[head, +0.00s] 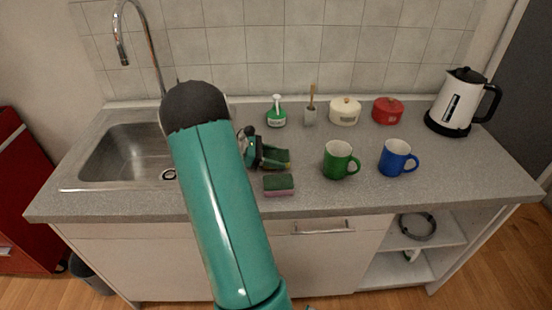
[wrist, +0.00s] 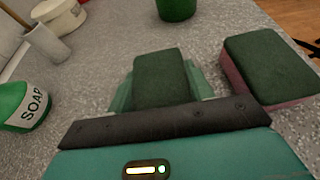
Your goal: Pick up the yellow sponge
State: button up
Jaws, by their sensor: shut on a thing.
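My gripper (head: 272,160) is low over the counter, between the sink and the green mug. Its teal fingers are shut on the yellow sponge (head: 281,156), which has a dark green top and a small yellowish edge showing in the head view. In the wrist view the sponge (wrist: 160,75) sits between the two fingers with its green top up; its yellow sides are hidden there. I cannot tell whether it touches the counter. A pink sponge with a green top (head: 279,186) lies just in front of it, and to its right in the wrist view (wrist: 268,68).
A green mug (head: 338,160) and a blue mug (head: 395,158) stand to the right. Behind are a soap bottle (head: 276,115), a brush holder (head: 310,116), a white pot (head: 344,113), a red pot (head: 387,112) and a kettle (head: 457,103). The sink (head: 118,155) is left.

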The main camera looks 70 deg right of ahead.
jog(key=shift+r, duration=0.65)
jog(key=s+a+r, duration=0.3)
jog(key=a+r, duration=0.8)
jog(key=a, duration=0.2)
jog(key=w+d+f+n+t+h, duration=0.1)
jog(key=w+d+f, duration=0.1)
jog(key=w+d, duration=0.2)
jog(key=w+d+f+n+t+h, duration=0.1)
jog(key=w+d+f+n, duration=0.1)
jog(key=w, duration=0.7)
jog(key=w+d+f+n+t+h, duration=0.1)
jog(key=w+d+f+h, duration=0.1)
jog(key=w+d+f, duration=0.2)
jog(key=shift+w+d+f, duration=0.2)
jog(key=shift+w+d, duration=0.7)
jog(key=shift+w, duration=0.25)
jog(key=shift+w+d+f, duration=0.1)
jog(key=shift+d+f, duration=0.05)
jog(key=shift+d, duration=0.1)
send_over(278, 137)
jog(key=shift+w+a, duration=0.2)
jog(key=shift+a, duration=0.15)
jog(key=shift+s+d+f, duration=0.1)
jog(key=shift+d+f, duration=0.05)
jog(key=shift+f, duration=0.75)
jog(key=shift+s+d+f, duration=0.1)
jog(key=shift+f, duration=0.75)
jog(key=shift+f+n, duration=0.15)
jog(key=shift+n, duration=0.15)
